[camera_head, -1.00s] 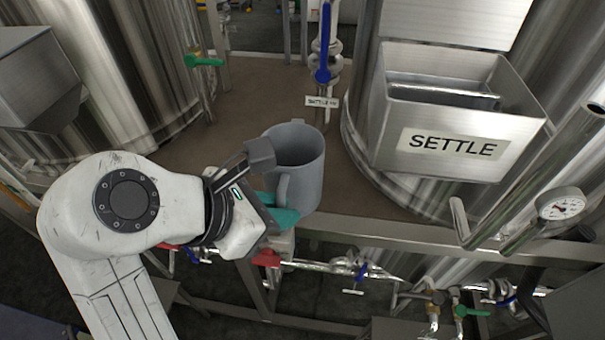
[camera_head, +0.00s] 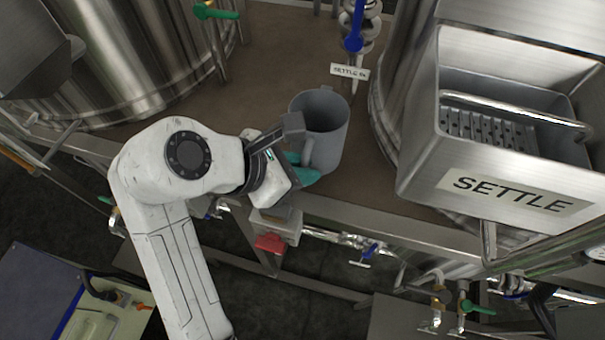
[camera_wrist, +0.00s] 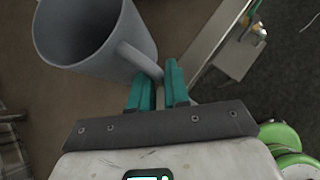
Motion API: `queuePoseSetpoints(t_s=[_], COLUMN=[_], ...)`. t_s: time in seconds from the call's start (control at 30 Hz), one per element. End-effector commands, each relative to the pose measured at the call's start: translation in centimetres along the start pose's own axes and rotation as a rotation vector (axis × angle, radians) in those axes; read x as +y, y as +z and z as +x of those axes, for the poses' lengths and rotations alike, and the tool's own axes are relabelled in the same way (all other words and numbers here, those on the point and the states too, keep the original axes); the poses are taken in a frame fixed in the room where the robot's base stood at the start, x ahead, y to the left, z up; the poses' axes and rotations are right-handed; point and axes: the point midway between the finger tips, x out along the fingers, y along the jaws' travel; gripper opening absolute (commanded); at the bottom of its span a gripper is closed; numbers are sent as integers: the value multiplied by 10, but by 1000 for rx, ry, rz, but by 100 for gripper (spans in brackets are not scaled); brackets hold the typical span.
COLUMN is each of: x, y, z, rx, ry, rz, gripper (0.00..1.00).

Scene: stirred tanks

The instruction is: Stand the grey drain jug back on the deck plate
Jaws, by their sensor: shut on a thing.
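The grey drain jug (camera_head: 328,124) is upright with its open mouth up, over the brown deck plate (camera_head: 264,72) between the two steel tanks. Whether its base touches the plate or hangs just above it, I cannot tell. My gripper (camera_head: 306,168) comes from the left and its teal fingers are closed on the jug's handle. In the wrist view the jug (camera_wrist: 88,38) is at the upper left, and its handle runs between the fingertips of my gripper (camera_wrist: 159,76). The jug looks empty inside.
A steel box labelled SETTLE (camera_head: 511,196) stands to the right on a tank. A blue-handled valve (camera_head: 354,38) with a tag stands behind the jug. Bare deck lies left of the jug.

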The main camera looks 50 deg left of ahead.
Motion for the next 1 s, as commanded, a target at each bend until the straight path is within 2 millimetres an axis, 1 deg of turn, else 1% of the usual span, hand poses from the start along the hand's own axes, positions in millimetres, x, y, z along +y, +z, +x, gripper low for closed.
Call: queuePoseSetpoints(t_s=[0.13, 0.33, 0.63, 0.67, 0.7, 0.9, 1.0], x=[-1, -2, -2, -2, -2, -2, -2], y=[-8, -26, -27, -28, -28, -28, -28], z=[8, 26, 28, 28, 28, 28, 28], rx=[0, 0, 0, 0, 1, 0, 0], ry=[-1, 1, 0, 0, 0, 0, 0], rz=[-1, -2, 1, 1, 1, 1, 1], gripper=[0, 0, 0, 18, 22, 41, 42])
